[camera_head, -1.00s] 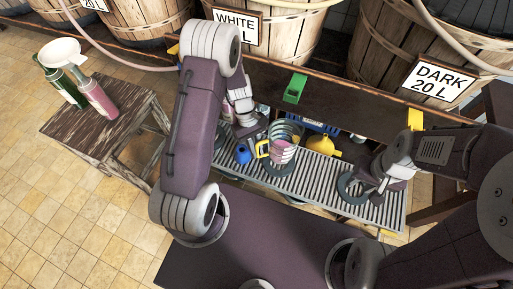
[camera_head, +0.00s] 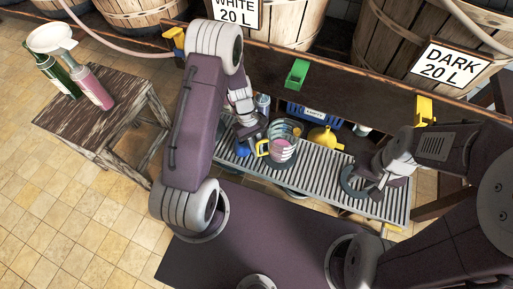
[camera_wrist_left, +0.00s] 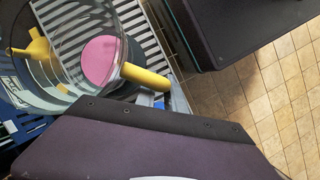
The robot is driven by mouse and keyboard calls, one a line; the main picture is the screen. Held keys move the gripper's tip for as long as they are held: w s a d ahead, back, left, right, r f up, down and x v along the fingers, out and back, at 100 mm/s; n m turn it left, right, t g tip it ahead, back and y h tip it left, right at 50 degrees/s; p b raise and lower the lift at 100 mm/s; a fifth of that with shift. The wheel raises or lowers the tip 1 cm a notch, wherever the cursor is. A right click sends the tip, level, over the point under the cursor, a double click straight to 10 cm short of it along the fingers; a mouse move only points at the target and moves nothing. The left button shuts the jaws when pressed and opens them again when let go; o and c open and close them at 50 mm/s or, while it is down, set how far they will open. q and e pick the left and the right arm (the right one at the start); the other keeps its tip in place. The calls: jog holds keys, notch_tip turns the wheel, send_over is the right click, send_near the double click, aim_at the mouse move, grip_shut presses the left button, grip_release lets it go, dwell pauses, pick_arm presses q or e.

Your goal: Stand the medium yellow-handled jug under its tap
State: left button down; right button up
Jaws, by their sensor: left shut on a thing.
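The medium jug (camera_head: 284,153) is clear with pink liquid in it and a yellow handle. My left gripper (camera_head: 259,143) is shut on this handle, at the jug's left side. In the left wrist view the jug (camera_wrist_left: 100,62) shows close up with its yellow handle (camera_wrist_left: 146,78) at the jaws. It appears to be over the slatted grate; contact with it is unclear. A green tap (camera_head: 297,73) is on the beam behind it, with yellow taps at the left (camera_head: 174,38) and right (camera_head: 424,110). My right gripper (camera_head: 368,189) is low over the grate's right part, its jaws unclear.
A yellow funnel (camera_head: 325,138) and a blue crate (camera_head: 305,112) are behind the jug. A blue item (camera_head: 243,149) is close to its left. A dark ring (camera_head: 349,184) lies on the grate (camera_head: 312,185) at the right. A stool (camera_head: 105,118) with bottles stands left.

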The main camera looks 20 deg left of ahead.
pick_arm(q)
jog(key=shift+f+b, duration=0.3)
jog(key=shift+f, duration=0.25)
jog(key=c, duration=1.3)
grip_release()
jog(key=shift+c, duration=0.2)
jog(key=p+v, duration=0.6)
jog(key=v, duration=0.3)
